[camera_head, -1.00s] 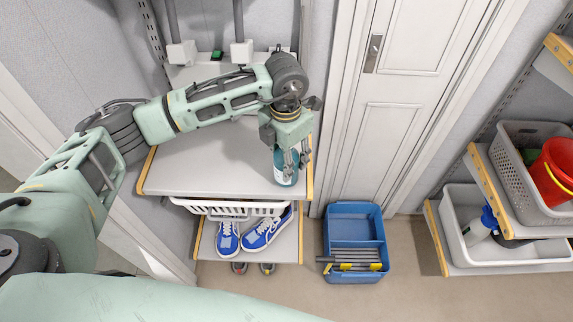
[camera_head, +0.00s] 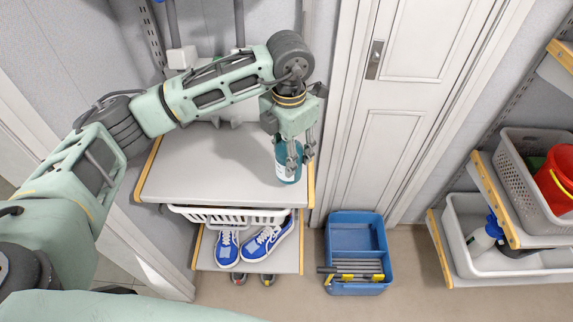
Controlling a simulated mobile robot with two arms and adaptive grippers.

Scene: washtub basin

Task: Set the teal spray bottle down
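The teal spray bottle (camera_head: 286,174) is upright over the right front part of the grey shelf board (camera_head: 215,170). My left gripper (camera_head: 300,158) comes down on it from above, with its fingers around the upper part of the bottle. It looks shut on the bottle. The gripper hides the bottle's top. I cannot tell whether the bottle's base touches the board. My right gripper is not in view.
The board left of the bottle is clear. Below it are a white basket (camera_head: 225,215) and blue sneakers (camera_head: 265,240). A blue bin (camera_head: 345,217) stands on the floor. At the right, shelves hold a grey basket (camera_head: 520,170) with a red bucket (camera_head: 558,175) and a white tub (camera_head: 465,235).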

